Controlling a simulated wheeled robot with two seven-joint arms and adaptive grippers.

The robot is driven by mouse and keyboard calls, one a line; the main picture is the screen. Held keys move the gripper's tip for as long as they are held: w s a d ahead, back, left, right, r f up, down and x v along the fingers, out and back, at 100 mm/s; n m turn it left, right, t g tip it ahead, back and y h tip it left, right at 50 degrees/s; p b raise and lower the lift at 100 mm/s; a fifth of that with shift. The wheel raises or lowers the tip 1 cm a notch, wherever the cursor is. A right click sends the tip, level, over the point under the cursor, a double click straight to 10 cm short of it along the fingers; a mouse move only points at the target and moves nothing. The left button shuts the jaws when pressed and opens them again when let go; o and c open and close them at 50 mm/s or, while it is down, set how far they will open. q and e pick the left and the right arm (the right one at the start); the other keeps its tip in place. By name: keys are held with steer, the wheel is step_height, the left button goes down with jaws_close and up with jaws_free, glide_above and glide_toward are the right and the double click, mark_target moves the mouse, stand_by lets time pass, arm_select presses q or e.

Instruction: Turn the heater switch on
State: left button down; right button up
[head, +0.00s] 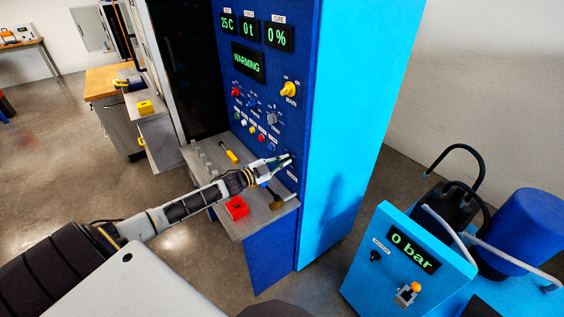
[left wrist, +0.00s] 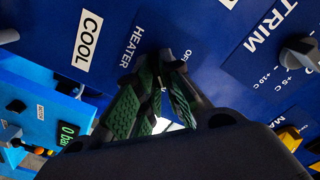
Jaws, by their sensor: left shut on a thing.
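The blue control panel (head: 215,98) carries the heater switch, a small dark knob (left wrist: 167,55) beside the label HEATER and a partly hidden label that seems to read OFF in the left wrist view. My left gripper (head: 288,161) is at the panel's lower right in the head view. Its green-padded fingers (left wrist: 164,75) are shut on the heater switch in the left wrist view. The fingers hide much of the switch, so its exact turn is unclear. The display (head: 248,63) reads WARMING, and the readouts above show 25 C, 0 t and 0 %. My right gripper is not in view.
Other knobs, including a yellow one (head: 289,90), are above. A light-blue pump box (head: 375,290) reading 0 bar stands right.

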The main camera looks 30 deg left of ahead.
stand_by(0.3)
arm_select(q)
steer(key=c, duration=1.6)
jaws_free()
steer(key=shift+o, duration=0.2)
steer(key=shift+s, duration=0.15)
steer(key=v, duration=1.1)
steer(key=shift+s+a, duration=0.15)
steer(key=shift+s, duration=0.15)
steer(key=shift+f, duration=0.1)
steer(key=shift+f, duration=0.1)
